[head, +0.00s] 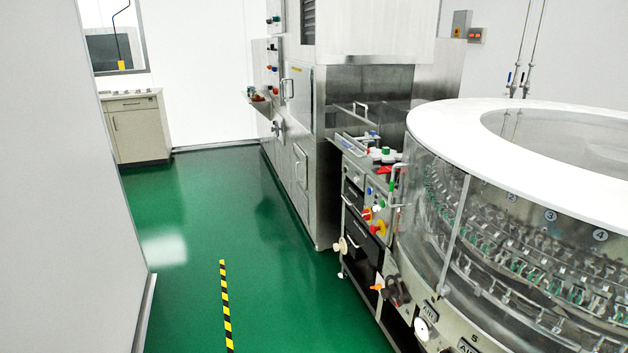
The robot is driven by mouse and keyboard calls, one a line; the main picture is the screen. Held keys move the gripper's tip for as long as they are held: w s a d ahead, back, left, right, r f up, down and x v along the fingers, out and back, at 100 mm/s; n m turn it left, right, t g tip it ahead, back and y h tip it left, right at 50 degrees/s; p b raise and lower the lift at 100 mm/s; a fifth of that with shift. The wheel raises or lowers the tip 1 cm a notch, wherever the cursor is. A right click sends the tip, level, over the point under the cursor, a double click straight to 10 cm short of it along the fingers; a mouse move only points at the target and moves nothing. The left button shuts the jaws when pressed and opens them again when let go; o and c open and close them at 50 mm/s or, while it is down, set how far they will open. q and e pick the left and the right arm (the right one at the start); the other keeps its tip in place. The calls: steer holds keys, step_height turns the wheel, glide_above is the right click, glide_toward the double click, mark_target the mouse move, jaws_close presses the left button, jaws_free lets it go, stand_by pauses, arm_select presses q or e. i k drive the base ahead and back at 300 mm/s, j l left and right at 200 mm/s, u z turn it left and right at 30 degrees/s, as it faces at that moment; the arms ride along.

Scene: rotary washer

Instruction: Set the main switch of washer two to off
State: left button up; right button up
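A large round rotary washer with a white ring top (455,125) and clear side walls fills the right side. At its left end stands a small control panel (377,198) with coloured buttons and a red and yellow rotary switch (378,228). The switch's setting is too small to read. A tall steel machine (299,135) stands behind, with more buttons on its left face. No label tells me which machine is washer two. Neither of my grippers is in view.
Open green floor (205,240) runs along the left of the machines, with a yellow and black tape strip (226,305) on it. A white wall (60,200) bounds the left side. A beige cabinet (139,132) stands at the back left.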

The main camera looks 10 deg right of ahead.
mark_target(366, 214)
steer(key=i+j+z, duration=0.15)
steer(key=i, duration=1.25)
steer(key=i+l+z, duration=0.1)
steer(key=i+z, duration=0.55)
steer(key=z, duration=0.15)
steer(key=i+j+z, duration=0.15)
steer(key=i+z, duration=0.25)
steer(key=k, duration=0.05)
